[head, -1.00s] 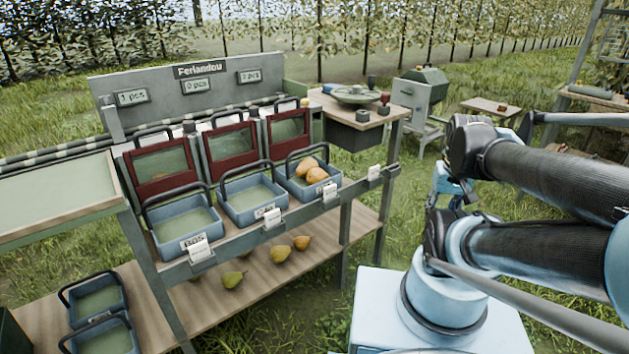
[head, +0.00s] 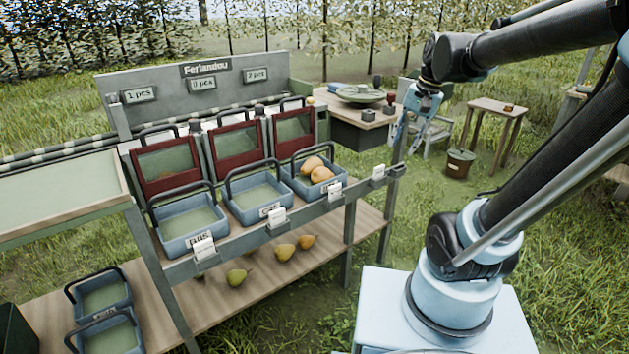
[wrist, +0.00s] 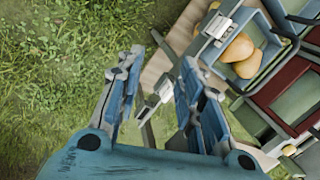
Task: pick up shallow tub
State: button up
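Three shallow blue tubs with dark handles stand in a row on the stand: a left one (head: 185,243), a middle one (head: 258,214) and a right one (head: 322,188). The right tub holds pears (head: 318,170); the other two look empty. Two more blue tubs, an upper one (head: 101,293) and a lower one (head: 110,336), sit on the lower shelf at left and look empty. My gripper (head: 408,132) hangs beyond the right end of the stand. In the wrist view my gripper (wrist: 156,88) is open and empty, with the pear tub (wrist: 257,30) to its right.
Several loose pears (head: 284,251) lie on the stand's lower shelf (head: 335,226). Dark red framed bins (head: 237,141) stand behind the tubs. A side bench with a green dish (head: 358,94) is at the right end. A small table (head: 501,106) and bucket (head: 459,164) stand on grass.

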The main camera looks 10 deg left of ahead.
jog(key=w+a+r+m+g+y, duration=0.15)
jog(key=w+a+r, duration=0.25)
jog(key=w+a, duration=0.5)
jog(key=m+g, duration=0.1)
jog(key=m, duration=0.2)
send_near(314, 148)
jog(key=shift+n+y, duration=0.25)
jog(key=shift+y, duration=0.1)
jog(key=x, duration=0.6)
jog(key=w+x, duration=0.1)
jog(key=x, duration=0.2)
jog(key=shift+s+d+f, duration=0.1)
jog(key=shift+d+f, duration=0.05)
jog(key=shift+f, duration=0.2)
jog(key=shift+s+a+f, duration=0.1)
jog(key=shift+a+f, duration=0.1)
jog(key=shift+f, duration=0.25)
jog(key=shift+f, duration=0.25)
jog(key=shift+c, duration=0.4)
grip_shut()
